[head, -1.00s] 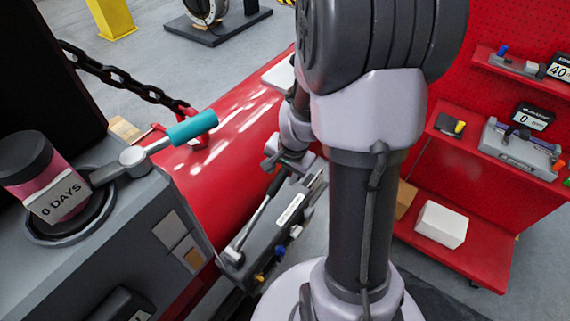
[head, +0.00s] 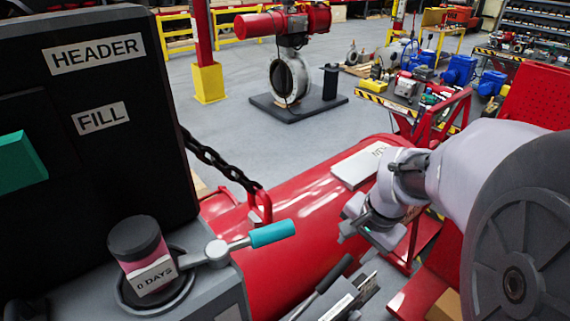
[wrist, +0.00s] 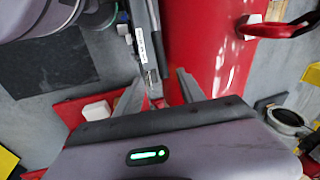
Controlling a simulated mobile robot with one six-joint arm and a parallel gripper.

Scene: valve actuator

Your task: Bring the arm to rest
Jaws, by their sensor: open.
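My gripper (head: 366,228) is in the right half of the head view, at the end of my bent arm, beside the white booklet and over the right side of the big red cylinder (head: 290,240). In the wrist view my gripper (wrist: 160,85) has its two grey fingers spread apart. Nothing is held between them. Past the fingers lie a grey tool tray (wrist: 143,45), the red cylinder (wrist: 205,50) and the floor. How far the fingers are from the tray is hard to tell.
A teal-handled lever (head: 270,234) and a "0 DAYS" cup (head: 140,255) sit on the grey box at lower left. A black "HEADER" panel (head: 150,110) stands behind. A chain (head: 215,160) hangs to the cylinder.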

